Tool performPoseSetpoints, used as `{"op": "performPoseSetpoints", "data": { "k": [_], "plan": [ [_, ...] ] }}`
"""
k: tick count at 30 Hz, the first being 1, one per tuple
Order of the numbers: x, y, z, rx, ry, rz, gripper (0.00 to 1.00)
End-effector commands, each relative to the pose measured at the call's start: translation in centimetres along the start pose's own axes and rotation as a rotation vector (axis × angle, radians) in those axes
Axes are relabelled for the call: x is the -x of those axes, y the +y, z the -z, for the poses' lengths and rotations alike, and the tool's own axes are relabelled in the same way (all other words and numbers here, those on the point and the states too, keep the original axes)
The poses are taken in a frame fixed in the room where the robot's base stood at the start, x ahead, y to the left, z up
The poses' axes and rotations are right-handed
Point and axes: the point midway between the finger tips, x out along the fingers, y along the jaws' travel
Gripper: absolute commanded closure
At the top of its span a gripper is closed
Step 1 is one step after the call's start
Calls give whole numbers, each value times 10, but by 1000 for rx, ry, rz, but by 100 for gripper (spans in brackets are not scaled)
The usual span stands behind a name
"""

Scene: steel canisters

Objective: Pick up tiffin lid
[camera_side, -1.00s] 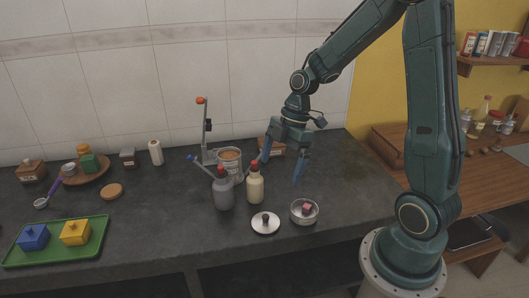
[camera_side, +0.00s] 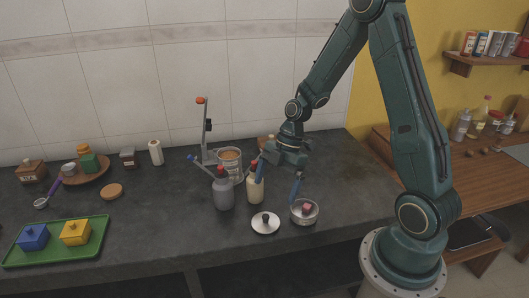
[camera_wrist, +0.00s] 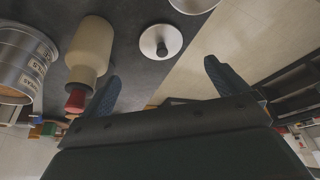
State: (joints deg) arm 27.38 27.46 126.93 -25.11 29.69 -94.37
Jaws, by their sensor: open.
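The tiffin lid (camera_side: 257,226) is a round silver disc with a dark knob, lying flat on the dark counter near its front edge. In the wrist view the lid (camera_wrist: 149,45) shows at the top, beyond the fingertips. My gripper (camera_side: 278,190) is open and empty, with blue fingers pointing down, above and behind the lid. In the wrist view my gripper (camera_wrist: 162,75) has its fingers spread wide and nothing between them.
A steel bowl (camera_side: 304,220) with a red item stands right of the lid. A cream bottle (camera_side: 256,193) with a red cap is close to my left finger, with a grey bottle (camera_side: 223,196) and labelled can (camera_side: 232,172) nearby. The counter right of the bowl is clear.

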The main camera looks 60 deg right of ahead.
Motion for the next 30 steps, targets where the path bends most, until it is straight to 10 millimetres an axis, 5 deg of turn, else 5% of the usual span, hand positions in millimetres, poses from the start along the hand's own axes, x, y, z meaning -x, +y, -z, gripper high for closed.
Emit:
{"op": "performPoseSetpoints", "data": {
  "k": [9, 22, 30],
  "plan": [
    [-38, -1, 0, -1, 0, 2, 1],
    [-46, -1, 0, -1, -1, 1, 1],
    [-69, -3, -2, -1, 0, 4, 1]
  ]
}}
